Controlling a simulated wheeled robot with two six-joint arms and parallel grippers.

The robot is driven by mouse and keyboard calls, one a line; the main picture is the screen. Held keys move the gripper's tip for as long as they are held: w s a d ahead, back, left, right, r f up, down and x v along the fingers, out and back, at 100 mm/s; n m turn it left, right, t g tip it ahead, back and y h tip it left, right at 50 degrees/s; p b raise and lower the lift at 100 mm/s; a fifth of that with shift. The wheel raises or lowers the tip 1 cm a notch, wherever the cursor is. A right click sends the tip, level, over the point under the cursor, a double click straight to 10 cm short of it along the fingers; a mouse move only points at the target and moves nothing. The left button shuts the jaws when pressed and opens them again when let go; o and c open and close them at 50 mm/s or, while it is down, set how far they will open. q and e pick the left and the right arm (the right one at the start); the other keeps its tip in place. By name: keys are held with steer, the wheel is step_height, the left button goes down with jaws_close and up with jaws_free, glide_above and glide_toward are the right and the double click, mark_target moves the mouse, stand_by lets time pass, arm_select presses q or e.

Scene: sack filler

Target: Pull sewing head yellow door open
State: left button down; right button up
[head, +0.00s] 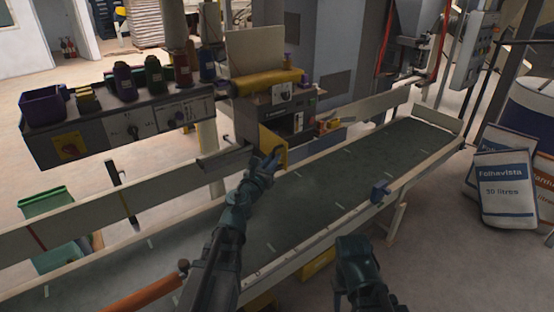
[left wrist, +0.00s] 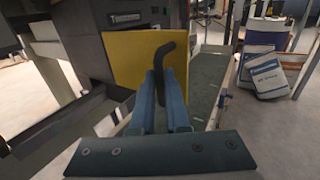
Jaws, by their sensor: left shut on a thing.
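The yellow door (head: 282,156) is a flat panel low on the grey sewing head (head: 285,108), beside the conveyor. In the left wrist view the door (left wrist: 122,58) faces the camera and carries a bent black handle (left wrist: 166,48). My left gripper (head: 271,161) is at the door. In the left wrist view its blue fingers (left wrist: 167,80) are shut on the lower part of the handle. The gripper hides part of the door in the head view. I cannot tell how far the door stands from its frame. My right arm shows at the bottom of the head view; its jaws are not clear.
The green conveyor belt (head: 335,165) runs beneath my left arm, with pale side rails. Filled sacks (head: 505,190) lean at the right. The belt beyond the door is clear.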

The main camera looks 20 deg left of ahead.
arm_select(q)
steer(key=s+a+m+g+h, duration=0.1)
steer(key=a+m+h, duration=0.2)
steer(key=a, duration=0.3)
steer(key=shift+s+h, duration=0.3)
steer(key=shift+h, duration=0.5)
arm_select(e)
steer(key=shift+s+a, duration=0.3)
steer(key=shift+a, duration=0.05)
arm_select(q)
steer(key=shift+a, duration=0.15)
